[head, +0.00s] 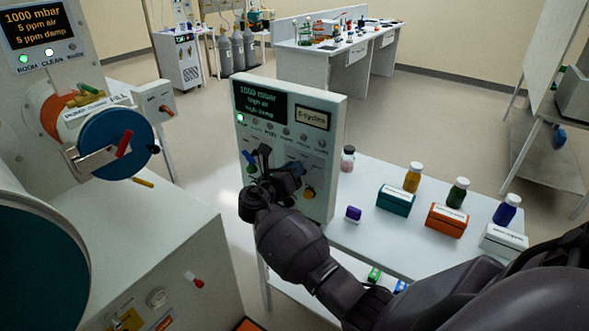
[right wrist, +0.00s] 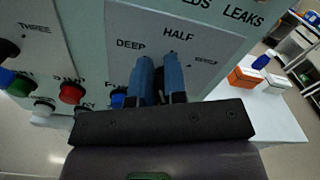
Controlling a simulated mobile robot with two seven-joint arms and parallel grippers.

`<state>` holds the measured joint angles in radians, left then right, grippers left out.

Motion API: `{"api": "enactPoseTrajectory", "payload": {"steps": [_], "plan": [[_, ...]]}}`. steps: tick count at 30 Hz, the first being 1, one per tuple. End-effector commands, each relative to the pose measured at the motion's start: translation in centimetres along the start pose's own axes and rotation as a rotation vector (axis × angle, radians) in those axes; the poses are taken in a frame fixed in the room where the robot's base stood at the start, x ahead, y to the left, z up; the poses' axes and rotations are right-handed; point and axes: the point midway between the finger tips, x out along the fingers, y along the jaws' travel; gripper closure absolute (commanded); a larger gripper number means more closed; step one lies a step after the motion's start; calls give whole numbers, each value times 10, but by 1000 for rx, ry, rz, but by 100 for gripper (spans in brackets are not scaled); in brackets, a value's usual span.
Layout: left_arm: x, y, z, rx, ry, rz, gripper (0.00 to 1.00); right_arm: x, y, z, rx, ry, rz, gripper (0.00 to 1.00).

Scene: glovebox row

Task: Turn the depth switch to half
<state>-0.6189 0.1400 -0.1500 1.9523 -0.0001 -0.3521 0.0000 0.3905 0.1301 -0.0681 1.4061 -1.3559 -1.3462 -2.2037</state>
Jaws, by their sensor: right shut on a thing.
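The control panel (head: 331,130) is a pale upright box with a green-on-black display. In the right wrist view its face (right wrist: 214,48) carries the labels DEEP, HALF and a third, unreadable one. My right gripper (head: 297,169) is at the lower part of this face. In the right wrist view its two blue fingers (right wrist: 158,64) point at the face below HALF, just right of DEEP. They are shut on the depth switch (right wrist: 160,82), of which only a dark bit shows between them. Which mark the switch points to is hidden. My left gripper is not in view.
A red button (right wrist: 71,93) and a blue knob (right wrist: 118,97) sit left of the fingers. The white table (head: 370,237) right of the panel holds bottles, a teal box (head: 396,201), an orange box (head: 446,221) and a white box (head: 503,242). The glovebox (head: 150,235) stands left.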

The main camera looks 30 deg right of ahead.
Motion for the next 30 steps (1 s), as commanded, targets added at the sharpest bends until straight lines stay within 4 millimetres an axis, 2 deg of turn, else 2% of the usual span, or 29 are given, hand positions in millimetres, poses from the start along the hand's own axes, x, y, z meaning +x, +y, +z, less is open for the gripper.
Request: {"api": "enactPoseTrajectory", "payload": {"steps": [18, 19, 24, 30], "plan": [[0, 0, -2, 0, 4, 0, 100, 0, 1, 1, -47, -2, 0, 100], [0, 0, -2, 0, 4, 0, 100, 0, 1, 1, -47, -2, 0, 86], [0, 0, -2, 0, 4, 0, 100, 0, 1, 1, -46, -1, 0, 62], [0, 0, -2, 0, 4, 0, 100, 0, 1, 0, -46, -1, 0, 62]]}}
